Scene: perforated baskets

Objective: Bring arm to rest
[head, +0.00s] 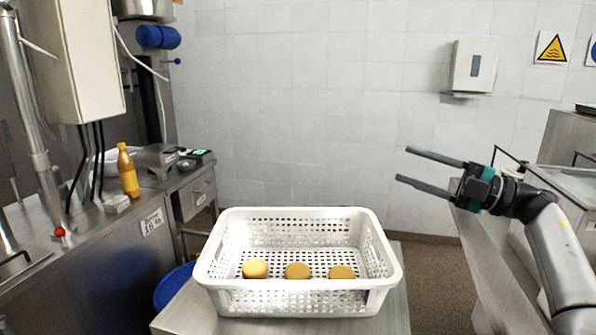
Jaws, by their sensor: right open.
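My right gripper (422,168) is at the right of the head view, raised above and to the right of the basket. Its two grey fingers point left and stand apart, with nothing between them. My right arm comes in from the lower right edge. My left gripper is not in view. A white perforated basket (298,298) stands in the lower middle. In it lie three round tan items, one at the left (255,268), one in the middle (297,271) and one at the right (341,272).
The basket rests on a metal table (185,314). A metal counter (110,245) at the left bears an orange bottle (128,172) and a scale (160,157). A blue bin (172,288) stands beside the table. Steel units stand at the right, close to my right arm.

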